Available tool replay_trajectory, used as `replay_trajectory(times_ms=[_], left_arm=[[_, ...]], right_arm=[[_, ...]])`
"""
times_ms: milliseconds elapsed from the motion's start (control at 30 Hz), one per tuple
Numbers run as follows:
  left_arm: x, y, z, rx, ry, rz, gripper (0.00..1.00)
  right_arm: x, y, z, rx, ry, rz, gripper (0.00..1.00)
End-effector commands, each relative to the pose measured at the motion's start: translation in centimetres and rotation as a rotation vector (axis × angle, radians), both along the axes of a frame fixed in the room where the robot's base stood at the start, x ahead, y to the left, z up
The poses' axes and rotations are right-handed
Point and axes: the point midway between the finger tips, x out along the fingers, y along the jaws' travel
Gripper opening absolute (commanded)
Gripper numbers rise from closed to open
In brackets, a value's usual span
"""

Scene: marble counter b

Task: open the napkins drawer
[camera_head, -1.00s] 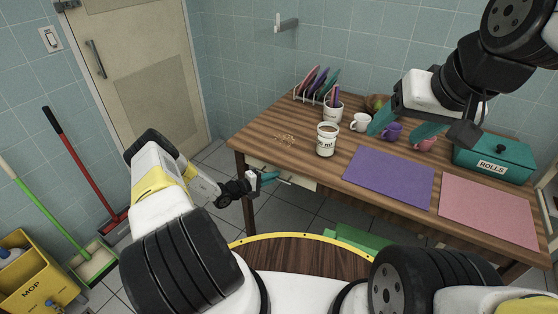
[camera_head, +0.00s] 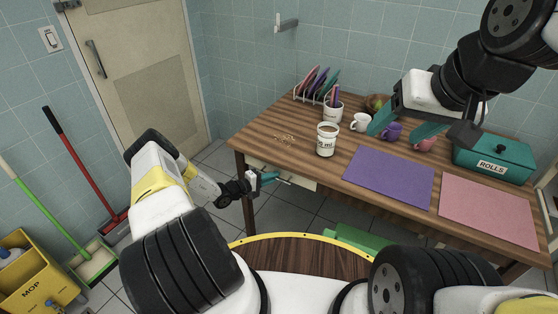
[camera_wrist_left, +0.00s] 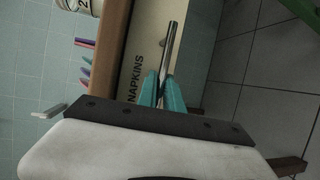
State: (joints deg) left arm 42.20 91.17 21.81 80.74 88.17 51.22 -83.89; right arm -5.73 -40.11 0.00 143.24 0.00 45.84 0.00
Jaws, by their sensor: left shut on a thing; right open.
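The napkins drawer (camera_head: 302,180) is a pale front under the table's near edge, partly hidden by my left gripper in the head view. In the left wrist view the drawer front (camera_wrist_left: 140,50) carries the label NAPKINS and a metal bar handle (camera_wrist_left: 170,45). My left gripper (camera_head: 270,179) is shut on the handle; its teal fingers (camera_wrist_left: 162,92) close around the bar's lower part in the wrist view. Whether the drawer stands out from the table is hard to tell. My right gripper (camera_head: 416,128) is open and empty above the table's far right part.
The wooden table (camera_head: 262,150) holds a labelled jar (camera_head: 326,142), a purple mat (camera_head: 390,177), a pink mat (camera_head: 487,210), mugs and a teal ROLLS box (camera_head: 496,160). A green object (camera_head: 358,240) is low beneath the table.

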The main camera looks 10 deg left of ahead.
Motion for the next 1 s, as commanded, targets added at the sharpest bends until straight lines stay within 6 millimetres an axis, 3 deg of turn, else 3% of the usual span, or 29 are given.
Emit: replay_trajectory(times_ms=[167, 367, 1000], left_arm=[[-0.5, 0.3, -0.1, 0.001, 0.002, 0.001, 0.0], [-2.9, 1.3, -0.1, 0.0, 0.005, 0.003, 0.0], [-18.0, 7.4, -0.1, -0.001, 0.005, 0.004, 0.0]], right_arm=[[0.0, 0.0, 0.0, 0.0, 0.0, 0.0, 0.65], [0.0, 0.0, 0.0, 0.0, 0.0, 0.0, 0.65], [0.0, 0.0, 0.0, 0.0, 0.0, 0.0, 0.65]])
